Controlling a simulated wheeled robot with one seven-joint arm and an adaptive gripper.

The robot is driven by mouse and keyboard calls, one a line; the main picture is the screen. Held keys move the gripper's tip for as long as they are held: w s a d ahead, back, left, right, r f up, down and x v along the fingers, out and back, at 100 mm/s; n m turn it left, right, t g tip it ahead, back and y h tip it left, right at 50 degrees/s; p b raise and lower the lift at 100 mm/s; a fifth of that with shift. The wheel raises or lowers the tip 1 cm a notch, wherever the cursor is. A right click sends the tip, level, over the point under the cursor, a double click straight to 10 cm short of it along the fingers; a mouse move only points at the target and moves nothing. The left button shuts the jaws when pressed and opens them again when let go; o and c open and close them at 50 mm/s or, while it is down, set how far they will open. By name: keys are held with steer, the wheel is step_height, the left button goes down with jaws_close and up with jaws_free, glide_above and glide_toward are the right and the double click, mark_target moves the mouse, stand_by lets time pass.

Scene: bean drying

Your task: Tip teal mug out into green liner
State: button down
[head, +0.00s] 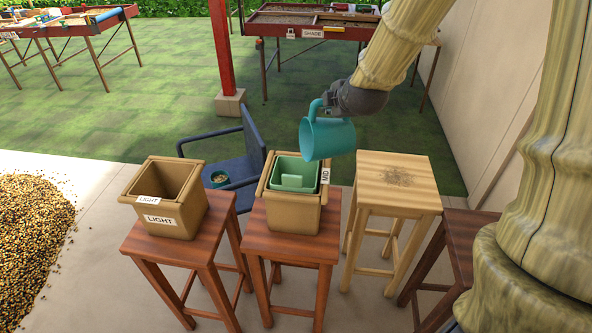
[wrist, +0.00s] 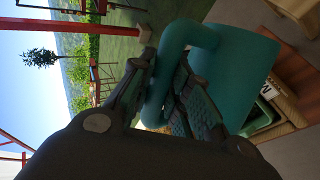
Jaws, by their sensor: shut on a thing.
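The teal mug (head: 326,138) hangs in the air just above and right of the green liner (head: 295,172), tilted with its mouth toward the left. My gripper (head: 332,104) is shut on its handle. In the wrist view, the fingers (wrist: 165,95) close around the handle of the mug (wrist: 238,75). The green liner sits inside the tan bin marked MID (head: 292,216), on a red-brown stool. A corner of the liner shows in the wrist view (wrist: 262,117). The mug's inside is hidden, and I see nothing falling from it.
A tan bin marked LIGHT (head: 160,220) stands on a stool at left. A pale stool (head: 398,170) with a dark patch on top stands right of the MID bin. Beans (head: 35,225) are heaped at far left.

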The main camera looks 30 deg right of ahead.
stand_by(0.3)
steer(key=shift+s+d+f+m+y+p, duration=0.15)
steer(key=shift+d+m+y, duration=0.15)
steer(key=shift+d, duration=0.4)
steer(key=shift+s+d+m+y+p, duration=0.15)
steer(key=shift+d+m+y, duration=0.15)
steer(key=shift+d, duration=0.4)
steer(key=shift+s+d+f+m+y+p, duration=0.1)
steer(key=shift+s+d+m+y+p, duration=0.1)
steer(key=shift+d+y, duration=0.35)
steer(key=shift+w+d, duration=0.1)
steer(key=shift+s+d+m+t+y+p, duration=0.2)
steer(key=shift+d+m+t+y+p, duration=0.25)
steer(key=shift+d, duration=0.55)
steer(key=p, duration=0.1)
steer(key=d+p, duration=0.1)
steer(key=shift+s+d+f+m+y+p, duration=0.1)
steer(key=shift+s+f+m+y+p, duration=0.1)
steer(key=shift+m+y+p, duration=0.15)
